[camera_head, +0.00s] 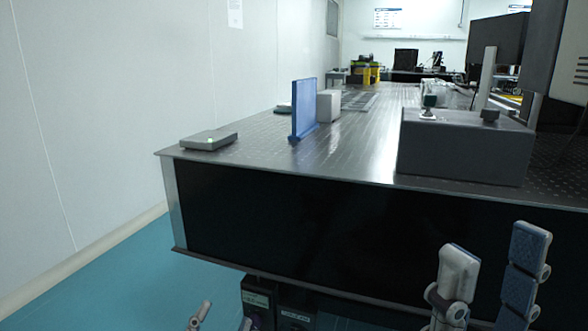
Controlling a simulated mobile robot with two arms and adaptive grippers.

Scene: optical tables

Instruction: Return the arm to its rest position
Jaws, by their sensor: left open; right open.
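My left gripper (222,317) shows only as two fingertips at the bottom edge, spread apart with nothing between them. My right gripper (494,268) is at the lower right, with its two grey padded fingers apart and empty. Both grippers are in front of the optical table (330,160) and appear clear of it and of the things on it. The rest of both arms is outside the picture.
Dark equipment (495,40) stands at right. Teal floor (125,285) is open at left.

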